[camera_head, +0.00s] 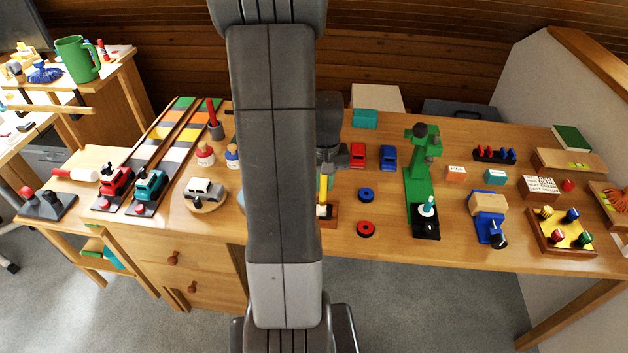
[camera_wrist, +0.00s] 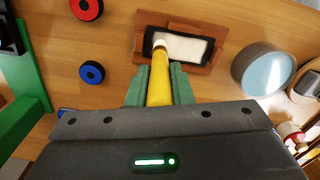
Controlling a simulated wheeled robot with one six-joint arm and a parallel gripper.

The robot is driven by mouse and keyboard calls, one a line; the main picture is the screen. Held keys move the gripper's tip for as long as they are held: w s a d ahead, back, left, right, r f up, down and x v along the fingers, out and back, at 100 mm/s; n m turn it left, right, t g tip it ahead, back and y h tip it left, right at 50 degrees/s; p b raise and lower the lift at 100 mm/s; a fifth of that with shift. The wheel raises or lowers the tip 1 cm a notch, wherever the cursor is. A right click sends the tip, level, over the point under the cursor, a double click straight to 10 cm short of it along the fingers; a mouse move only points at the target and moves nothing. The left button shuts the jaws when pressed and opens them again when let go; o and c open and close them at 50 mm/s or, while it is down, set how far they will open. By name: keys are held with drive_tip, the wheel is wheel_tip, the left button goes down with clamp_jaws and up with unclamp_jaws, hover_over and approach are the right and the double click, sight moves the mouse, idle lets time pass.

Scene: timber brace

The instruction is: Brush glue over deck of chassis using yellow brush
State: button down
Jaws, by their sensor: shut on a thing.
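My gripper (camera_wrist: 160,75), with green fingers, is shut on the yellow brush (camera_wrist: 158,88). The chassis is dark-rimmed with a whitish deck (camera_wrist: 183,47) and sits in a brown wooden holder (camera_wrist: 196,70). I cannot tell whether the whitish layer is glue. In the head view the yellow brush (camera_head: 323,186) points down at the chassis, and my arm hides much of both.
Blue (camera_head: 366,194) and red (camera_head: 365,229) wheels lie right of the chassis, near a green stand (camera_head: 415,185). A round grey-blue container (camera_wrist: 264,73) is close beside the holder in the wrist view. A white car (camera_head: 204,188) sits on a round base to the left.

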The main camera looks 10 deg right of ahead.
drive_tip(key=shift+s+d, duration=0.15)
drive_tip(key=shift+d, duration=0.3)
drive_tip(key=shift+r+p, duration=2.35)
drive_tip(key=shift+r, duration=0.65)
drive_tip(key=shift+r+p, duration=1.2)
drive_tip(key=shift+r, duration=0.35)
drive_tip(key=shift+f, duration=0.1)
drive_tip(key=shift+f, duration=0.1)
wheel_tip(320, 180, down, 7)
drive_tip(key=b, duration=0.5)
drive_tip(key=shift+b, duration=0.3)
